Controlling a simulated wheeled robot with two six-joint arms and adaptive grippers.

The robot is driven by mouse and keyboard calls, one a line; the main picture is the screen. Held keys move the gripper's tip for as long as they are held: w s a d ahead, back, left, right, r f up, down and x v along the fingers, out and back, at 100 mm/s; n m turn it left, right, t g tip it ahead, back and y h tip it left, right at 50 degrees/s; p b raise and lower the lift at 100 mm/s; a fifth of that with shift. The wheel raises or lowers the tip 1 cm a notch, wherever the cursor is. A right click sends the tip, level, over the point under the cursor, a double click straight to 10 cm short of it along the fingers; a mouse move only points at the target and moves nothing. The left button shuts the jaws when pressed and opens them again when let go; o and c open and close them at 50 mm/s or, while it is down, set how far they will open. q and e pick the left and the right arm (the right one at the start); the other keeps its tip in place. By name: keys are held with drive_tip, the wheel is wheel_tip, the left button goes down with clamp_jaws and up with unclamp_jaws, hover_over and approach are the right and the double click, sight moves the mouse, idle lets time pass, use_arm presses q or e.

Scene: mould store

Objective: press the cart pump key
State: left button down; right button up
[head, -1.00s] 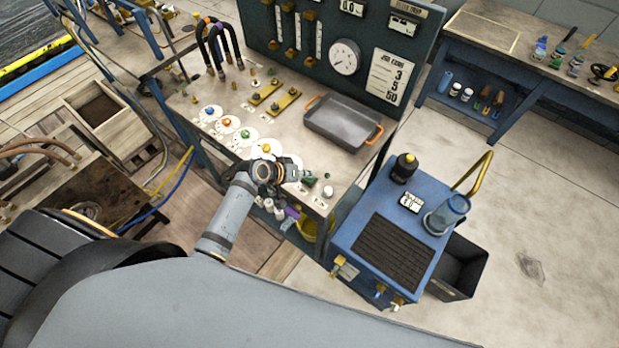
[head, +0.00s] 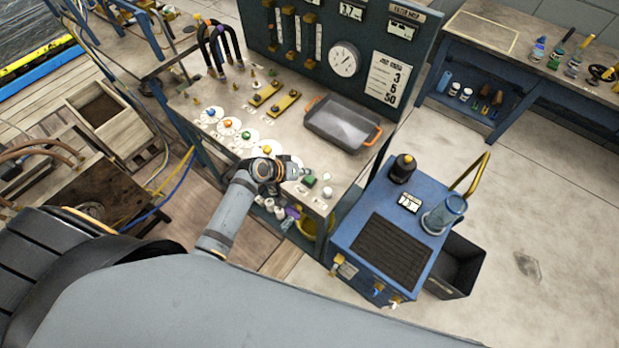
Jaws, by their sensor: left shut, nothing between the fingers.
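My left gripper (head: 301,172) is shut and empty, low over the front right corner of the bench panel. A green key (head: 309,181) is just past its fingertips; I cannot tell whether they touch. A white round knob (head: 327,191) is to the right of the green key. The labels beside them are too small to read, so I cannot tell which is the pump key. The blue cart (head: 345,238) stands right of the bench, with a small display (head: 410,202) on top. My right gripper is not in view.
A grey tray with orange handles (head: 342,122) sits on the bench behind the gripper. Several dials with coloured knobs (head: 228,124) line the bench's front left. A dark gauge board (head: 318,68) stands behind. A dark bottle (head: 403,168) and blue jar (head: 446,214) stand on the cart.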

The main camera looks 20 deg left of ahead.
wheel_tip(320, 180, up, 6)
drive_tip(key=p, duration=0.5)
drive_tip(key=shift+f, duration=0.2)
